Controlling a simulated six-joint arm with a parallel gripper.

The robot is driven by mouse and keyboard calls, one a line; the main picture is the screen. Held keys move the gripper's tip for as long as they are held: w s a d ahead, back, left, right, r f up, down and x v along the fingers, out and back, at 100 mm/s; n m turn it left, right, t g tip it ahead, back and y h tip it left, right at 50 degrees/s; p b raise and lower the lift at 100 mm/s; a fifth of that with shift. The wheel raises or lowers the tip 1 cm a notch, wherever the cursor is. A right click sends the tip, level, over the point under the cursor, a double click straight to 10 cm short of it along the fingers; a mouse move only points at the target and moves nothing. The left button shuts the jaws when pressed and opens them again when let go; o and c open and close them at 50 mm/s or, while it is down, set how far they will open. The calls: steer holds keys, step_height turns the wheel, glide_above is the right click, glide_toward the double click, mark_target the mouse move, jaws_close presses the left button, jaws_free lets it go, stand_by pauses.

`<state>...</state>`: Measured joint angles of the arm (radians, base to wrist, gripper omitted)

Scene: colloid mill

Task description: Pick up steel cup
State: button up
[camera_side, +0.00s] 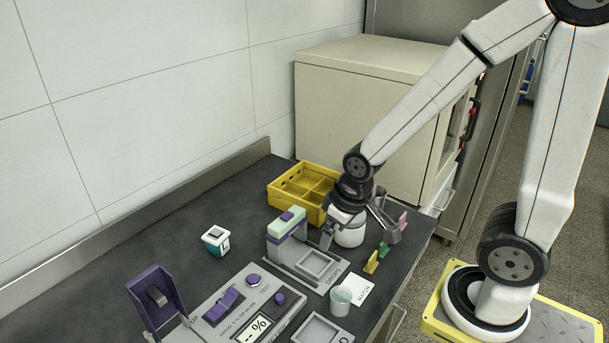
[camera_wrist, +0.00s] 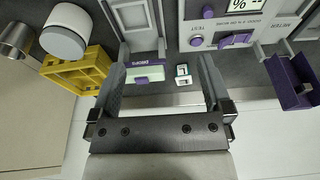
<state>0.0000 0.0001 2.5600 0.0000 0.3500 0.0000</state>
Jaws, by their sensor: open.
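The steel cup (camera_wrist: 16,38) is a shiny grey cylinder at the far left of the wrist view, outside my fingers. In the side view the steel cup (camera_side: 393,233) appears right of the white jar, partly hidden by my gripper. My gripper (camera_side: 353,226) points down over the bench near the white jar. In the wrist view my gripper (camera_wrist: 163,58) is open, its two fingers wide apart with nothing held between them.
A white round jar (camera_wrist: 63,38) stands between the steel cup and my fingers. A yellow crate (camera_side: 283,191) is behind. A press-like stand (camera_side: 290,232), a meter (camera_side: 235,305), a small box (camera_side: 215,240), a pale cup (camera_side: 341,301) and coloured clips (camera_side: 371,262) stand around.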

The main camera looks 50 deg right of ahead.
steer(key=shift+r, duration=0.15)
step_height(320, 180, up, 5)
steer(key=n+g+h, duration=1)
steer(key=n+h, duration=0.1)
glide_above(375, 200)
steer(key=w+a, duration=0.4)
steer(key=w, duration=0.1)
steer(key=f, duration=1.9)
steer(key=shift+d, duration=0.4)
steer(key=shift+s+d, duration=0.1)
steer(key=shift+x, duration=1.15)
